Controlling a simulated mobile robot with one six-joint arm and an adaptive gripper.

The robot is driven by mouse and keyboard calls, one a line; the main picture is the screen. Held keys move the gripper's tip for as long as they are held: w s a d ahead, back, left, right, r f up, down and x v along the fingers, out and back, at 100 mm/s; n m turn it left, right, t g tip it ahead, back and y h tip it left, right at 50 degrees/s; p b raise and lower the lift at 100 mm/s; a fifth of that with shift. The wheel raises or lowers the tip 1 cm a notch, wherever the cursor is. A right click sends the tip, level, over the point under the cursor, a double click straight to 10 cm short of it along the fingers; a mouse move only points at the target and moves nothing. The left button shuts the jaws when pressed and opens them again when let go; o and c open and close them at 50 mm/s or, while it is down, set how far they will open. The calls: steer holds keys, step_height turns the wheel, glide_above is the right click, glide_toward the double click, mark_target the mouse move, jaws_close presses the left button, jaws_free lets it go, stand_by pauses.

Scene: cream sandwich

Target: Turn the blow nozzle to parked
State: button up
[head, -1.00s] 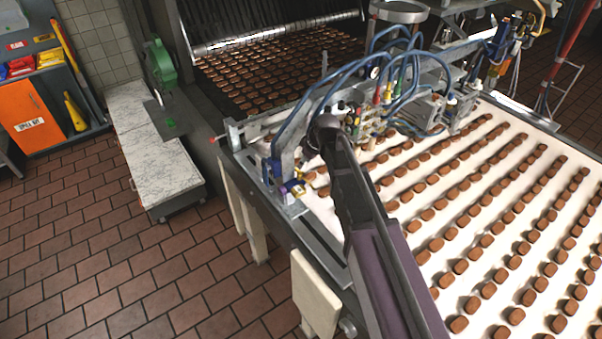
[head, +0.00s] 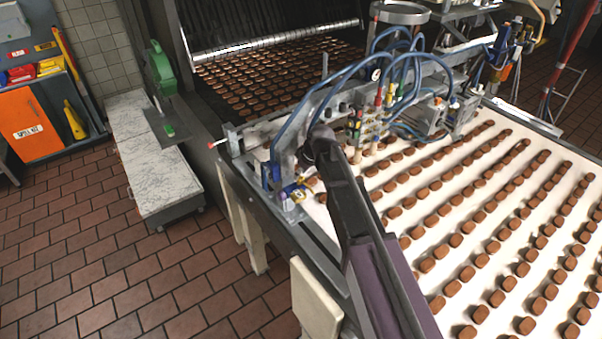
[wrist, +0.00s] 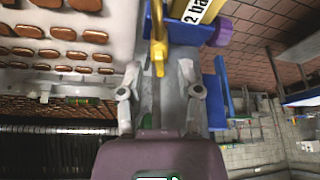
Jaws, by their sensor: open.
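A slim yellow piece (wrist: 158,48), which looks like the blow nozzle, shows in the wrist view, running down from the top edge between my fingers. My gripper (wrist: 158,70) is open, with one finger on each side of the yellow piece; no grip on it shows. A yellow label reading "2 ba" (wrist: 197,10) and a purple knob (wrist: 220,32) are just right of it. In the head view, the small yellow and purple fitting (head: 297,192) sits at the near left end of the machine's bridge, and my arm hides most of my gripper.
Rows of brown biscuits (head: 455,240) lie on the white belt (head: 405,262) beside my arm. Blue hoses (head: 335,85) arch over the bridge. A blue bracket (wrist: 222,85) stands close to my right finger. Tiled floor (head: 130,270) is clear on the left.

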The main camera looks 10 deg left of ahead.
jaws_close()
steer(key=shift+w+n+g, duration=0.1)
steer(key=shift+n+g, duration=0.8)
steer(key=shift+n, duration=1.4)
jaws_free()
steer(key=shift+m, duration=0.6)
